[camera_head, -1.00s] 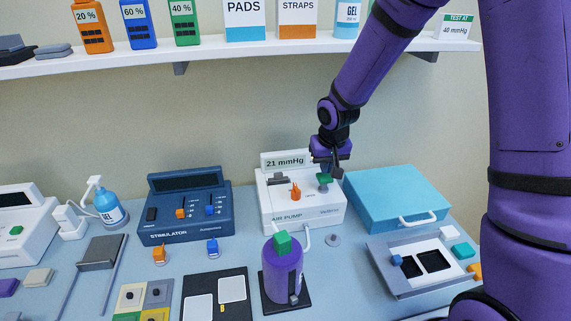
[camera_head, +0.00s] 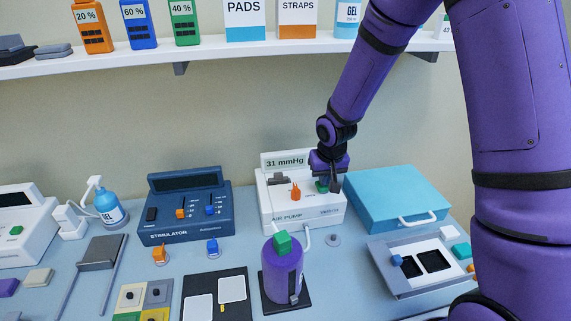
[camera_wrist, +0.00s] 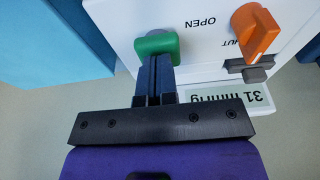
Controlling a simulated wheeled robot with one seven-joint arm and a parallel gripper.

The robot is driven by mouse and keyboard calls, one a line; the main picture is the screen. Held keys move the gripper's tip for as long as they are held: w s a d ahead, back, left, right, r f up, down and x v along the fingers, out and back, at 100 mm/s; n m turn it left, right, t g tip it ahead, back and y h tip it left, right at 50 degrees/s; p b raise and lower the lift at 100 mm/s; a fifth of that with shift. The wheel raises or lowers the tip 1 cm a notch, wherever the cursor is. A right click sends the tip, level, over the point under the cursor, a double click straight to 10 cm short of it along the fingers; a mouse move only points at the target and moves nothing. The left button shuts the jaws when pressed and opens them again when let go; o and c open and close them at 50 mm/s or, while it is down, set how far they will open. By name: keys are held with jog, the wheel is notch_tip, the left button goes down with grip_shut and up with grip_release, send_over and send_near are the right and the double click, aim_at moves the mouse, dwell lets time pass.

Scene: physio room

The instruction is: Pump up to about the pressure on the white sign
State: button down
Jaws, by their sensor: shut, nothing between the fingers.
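The white air pump (camera_head: 300,208) stands against the back wall, and its display (camera_head: 284,162) reads 31 mmHg. On its top are an orange knob (camera_head: 295,192), close to the lettering OPEN and SHUT in the wrist view, and a green button (camera_head: 321,187). My gripper (camera_head: 328,184) is shut and empty, pointing down at the green button. In the wrist view its fingertips (camera_wrist: 156,58) are at the button (camera_wrist: 155,44) and appear to touch it. The white sign (camera_head: 446,28) on the shelf is mostly hidden behind my arm.
A purple cylinder (camera_head: 283,270) with a green top stands in front of the pump. A blue case (camera_head: 395,197) is right of it, and a dark blue stimulator (camera_head: 185,215) is left. A grey tray (camera_head: 427,288) lies at the front right.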

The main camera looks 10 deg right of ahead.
jog(key=shift+r, duration=2.5)
jog(key=shift+f, duration=2.25)
jog(key=shift+r, duration=2.25)
jog(key=shift+r, duration=2.5)
